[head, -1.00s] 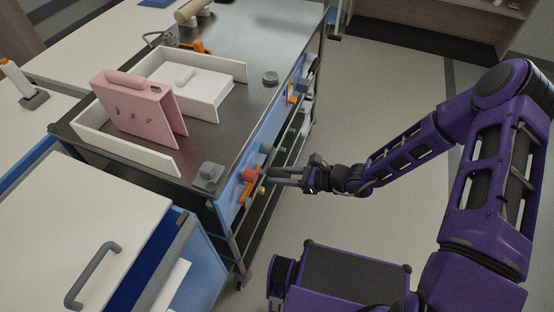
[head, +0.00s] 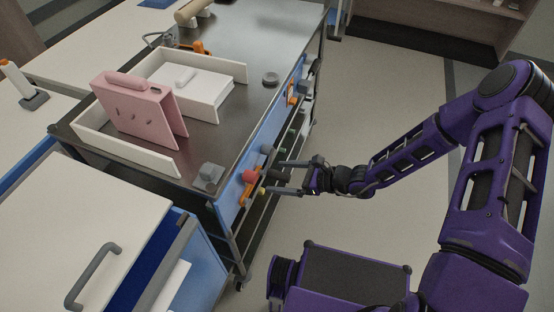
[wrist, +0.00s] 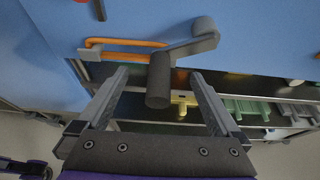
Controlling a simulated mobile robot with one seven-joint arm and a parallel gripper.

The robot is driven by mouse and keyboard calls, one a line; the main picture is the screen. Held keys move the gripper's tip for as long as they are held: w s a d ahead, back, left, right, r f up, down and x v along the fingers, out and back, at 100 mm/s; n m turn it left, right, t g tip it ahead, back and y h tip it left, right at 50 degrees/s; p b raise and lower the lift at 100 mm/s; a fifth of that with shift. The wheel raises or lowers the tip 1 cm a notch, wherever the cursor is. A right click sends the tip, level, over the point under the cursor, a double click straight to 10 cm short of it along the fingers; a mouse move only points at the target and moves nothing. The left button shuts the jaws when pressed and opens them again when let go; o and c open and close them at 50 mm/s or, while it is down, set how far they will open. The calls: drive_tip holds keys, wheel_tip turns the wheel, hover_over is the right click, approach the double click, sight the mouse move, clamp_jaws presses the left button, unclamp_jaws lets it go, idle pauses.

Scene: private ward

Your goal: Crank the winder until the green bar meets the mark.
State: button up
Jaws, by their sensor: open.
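The winder's crank (wrist: 188,46) sticks out from the blue front panel (wrist: 250,55); its grey arm ends in a dark round handle (wrist: 158,85). In the wrist view the handle lies between my two fingers, with a gap on both sides. My gripper (head: 276,176) is open beside the blue side of the cart in the head view, and its spread fingers also show in the wrist view (wrist: 158,82). An orange rounded strip (wrist: 125,43) sits on the panel behind the crank. I cannot make out the green bar or its mark.
A red knob (head: 249,175) juts from the panel near my fingers. A lower shelf holds green items (wrist: 246,108). The floor (head: 385,215) right of the cart is clear.

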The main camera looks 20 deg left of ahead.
drive_tip(key=d, duration=0.7)
drive_tip(key=shift+s+d+p, duration=0.2)
drive_tip(key=shift+s+p, duration=0.05)
drive_tip(key=shift+p, duration=0.15)
